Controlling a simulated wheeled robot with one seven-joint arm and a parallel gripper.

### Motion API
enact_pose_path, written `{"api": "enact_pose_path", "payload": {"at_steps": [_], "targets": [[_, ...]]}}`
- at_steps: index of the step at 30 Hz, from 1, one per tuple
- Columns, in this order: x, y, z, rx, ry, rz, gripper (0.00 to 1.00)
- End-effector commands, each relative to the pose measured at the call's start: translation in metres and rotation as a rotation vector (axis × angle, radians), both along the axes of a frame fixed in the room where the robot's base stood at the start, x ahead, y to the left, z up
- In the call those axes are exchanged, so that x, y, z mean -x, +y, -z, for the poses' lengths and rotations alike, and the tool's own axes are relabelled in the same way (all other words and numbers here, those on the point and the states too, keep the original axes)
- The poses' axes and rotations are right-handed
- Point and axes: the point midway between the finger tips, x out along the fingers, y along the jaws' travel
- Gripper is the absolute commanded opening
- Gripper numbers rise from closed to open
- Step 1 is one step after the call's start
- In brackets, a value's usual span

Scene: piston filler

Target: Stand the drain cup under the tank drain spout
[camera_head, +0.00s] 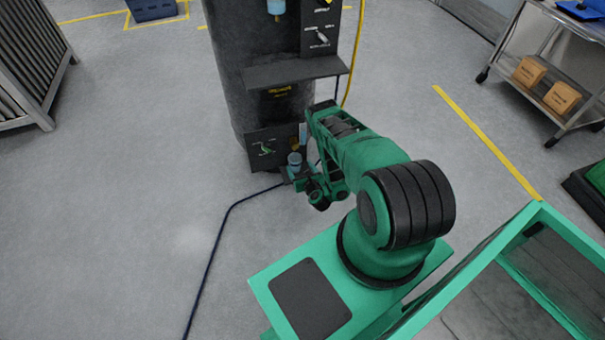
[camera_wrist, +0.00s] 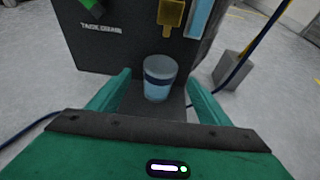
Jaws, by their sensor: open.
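The drain cup (camera_wrist: 160,82), light blue with a dark band, stands upright on a small dark ledge (camera_wrist: 172,112) at the foot of the tank's drain panel (camera_wrist: 112,45). It also shows in the head view (camera_head: 294,158). The brass drain spout (camera_wrist: 172,14) is above the cup and slightly right in the wrist view; in the head view it shows just above the cup (camera_head: 295,143). My gripper (camera_wrist: 158,78) is open, with one green finger on each side of the cup and visible gaps between. In the head view my arm partly hides the ledge.
A pale blue vertical strip (camera_wrist: 198,18) is beside the spout. A grey block (camera_wrist: 232,70) and a dark cable are to the right. The dark tank (camera_head: 255,90) has a shelf (camera_head: 292,72) above the drain panel. Open floor (camera_head: 120,200) lies to the left.

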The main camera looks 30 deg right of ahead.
Motion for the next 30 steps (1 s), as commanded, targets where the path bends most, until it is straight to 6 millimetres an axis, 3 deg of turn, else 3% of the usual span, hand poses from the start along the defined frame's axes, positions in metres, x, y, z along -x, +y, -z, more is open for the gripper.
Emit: {"api": "enact_pose_path", "payload": {"at_steps": [10,30], "targets": [[0.028,0.010,-0.009,0.001,0.001,-0.006,0.72],[0.034,0.009,-0.013,0.001,-0.002,0.000,0.72]]}}
